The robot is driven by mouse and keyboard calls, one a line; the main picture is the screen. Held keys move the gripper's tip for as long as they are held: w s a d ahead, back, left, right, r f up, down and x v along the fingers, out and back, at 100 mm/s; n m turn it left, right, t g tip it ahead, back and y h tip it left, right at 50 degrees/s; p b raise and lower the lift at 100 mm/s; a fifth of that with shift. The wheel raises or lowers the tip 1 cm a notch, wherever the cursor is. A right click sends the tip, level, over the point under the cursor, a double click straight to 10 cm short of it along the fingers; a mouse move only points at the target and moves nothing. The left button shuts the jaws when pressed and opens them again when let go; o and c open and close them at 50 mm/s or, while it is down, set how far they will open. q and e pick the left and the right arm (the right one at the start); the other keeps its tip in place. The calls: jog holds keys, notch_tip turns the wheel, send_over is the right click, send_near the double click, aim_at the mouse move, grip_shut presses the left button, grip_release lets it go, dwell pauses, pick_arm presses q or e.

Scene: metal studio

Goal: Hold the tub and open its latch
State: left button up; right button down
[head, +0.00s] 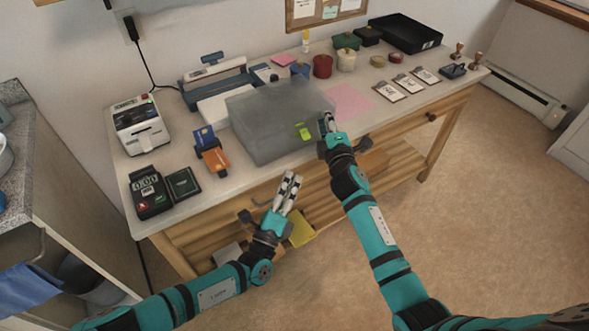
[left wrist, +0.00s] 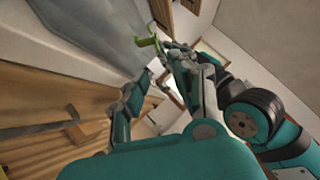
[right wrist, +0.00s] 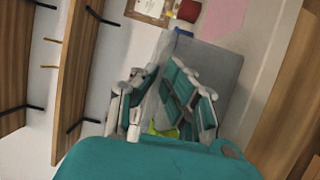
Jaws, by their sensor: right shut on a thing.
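The grey, see-through tub (head: 265,120) sits near the front edge of the table, with its lid down. Its yellow-green latch (head: 303,131) is on the side facing me. The latch also shows in the left wrist view (left wrist: 147,43) and low in the right wrist view (right wrist: 163,131). My right gripper (head: 327,121) is shut on the tub at its right front corner, right of the latch. My left gripper (head: 291,177) is open and empty, in front of the table and below the latch, apart from the tub.
Cups (head: 323,66) and a laminator (head: 213,75) stand behind. A drawer handle (head: 262,201) juts out below.

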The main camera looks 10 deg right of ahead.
aim_at(303, 137)
pick_arm(q)
jog(key=w+a+r+m+g+h, duration=0.2)
jog(key=a+m+g+h, duration=0.1)
jog(key=a+m+g, duration=0.15)
jog(key=shift+g, duration=0.45)
jog(key=x, duration=1.2)
jog(key=shift+d, duration=0.4)
jog(key=shift+f, duration=0.1)
grip_shut()
